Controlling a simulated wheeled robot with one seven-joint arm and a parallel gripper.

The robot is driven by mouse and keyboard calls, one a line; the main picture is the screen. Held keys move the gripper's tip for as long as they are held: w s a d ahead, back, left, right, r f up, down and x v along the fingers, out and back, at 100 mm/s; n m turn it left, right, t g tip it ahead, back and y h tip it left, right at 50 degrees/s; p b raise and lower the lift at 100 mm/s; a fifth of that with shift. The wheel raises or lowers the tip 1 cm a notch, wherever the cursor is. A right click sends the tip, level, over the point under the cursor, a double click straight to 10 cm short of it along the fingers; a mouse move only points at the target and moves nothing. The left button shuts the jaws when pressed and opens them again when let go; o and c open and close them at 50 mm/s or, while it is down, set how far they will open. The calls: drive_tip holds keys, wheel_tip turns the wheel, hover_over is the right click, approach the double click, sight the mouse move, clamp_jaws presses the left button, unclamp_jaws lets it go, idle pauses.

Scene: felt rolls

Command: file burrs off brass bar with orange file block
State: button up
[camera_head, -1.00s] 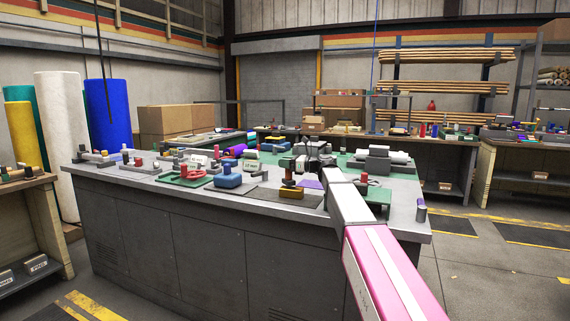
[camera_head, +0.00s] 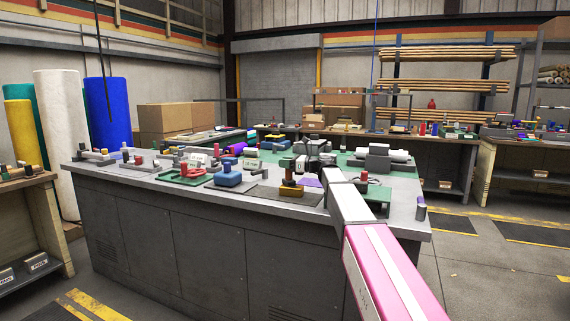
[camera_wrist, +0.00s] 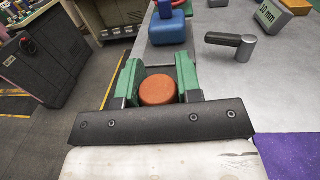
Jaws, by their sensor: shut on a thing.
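My gripper (camera_wrist: 158,90) shows in the wrist view with two green fingers shut around a round orange knob (camera_wrist: 158,89). The knob's top faces the camera; what lies under it is hidden by the gripper. The gripper is close to an edge of the grey table (camera_wrist: 200,62). In the head view my arm reaches in from the lower right, and I cannot make out the fingertips there. A yellow-brown block (camera_head: 291,191) with a dark upright part sits on a dark mat near the table's front edge. I cannot tell whether it is the brass bar.
A dark-handled tool (camera_wrist: 224,39) and a grey labelled block (camera_wrist: 271,15) lie on the table. A purple sheet (camera_wrist: 288,153) is at lower right.

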sight(289, 181)
drive_tip(key=shift+s+d+r, duration=0.1)
drive_tip(key=shift+s+d, duration=0.25)
drive_tip(key=shift+s, duration=0.25)
drive_tip(key=shift+s+d+r, duration=0.1)
drive_tip(key=shift+s+d, duration=0.25)
drive_tip(key=shift+s, duration=0.2)
drive_tip(key=shift+s+f, duration=0.1)
drive_tip(key=shift+s+d, duration=0.35)
drive_tip(key=shift+s, duration=0.2)
drive_tip(key=shift+s+d, duration=0.3)
drive_tip(key=shift+s, duration=0.25)
drive_tip(key=shift+w, duration=0.15)
drive_tip(key=shift+w+a+f, duration=0.1)
drive_tip(key=shift+w+a, duration=0.25)
drive_tip(key=shift+w, duration=0.2)
drive_tip(key=shift+w+a+f, duration=0.1)
drive_tip(key=shift+w+a, duration=0.2)
drive_tip(key=shift+w, duration=0.2)
drive_tip(key=shift+s+d, duration=0.1)
drive_tip(key=shift+s, duration=0.1)
drive_tip(key=shift+r, duration=0.85)
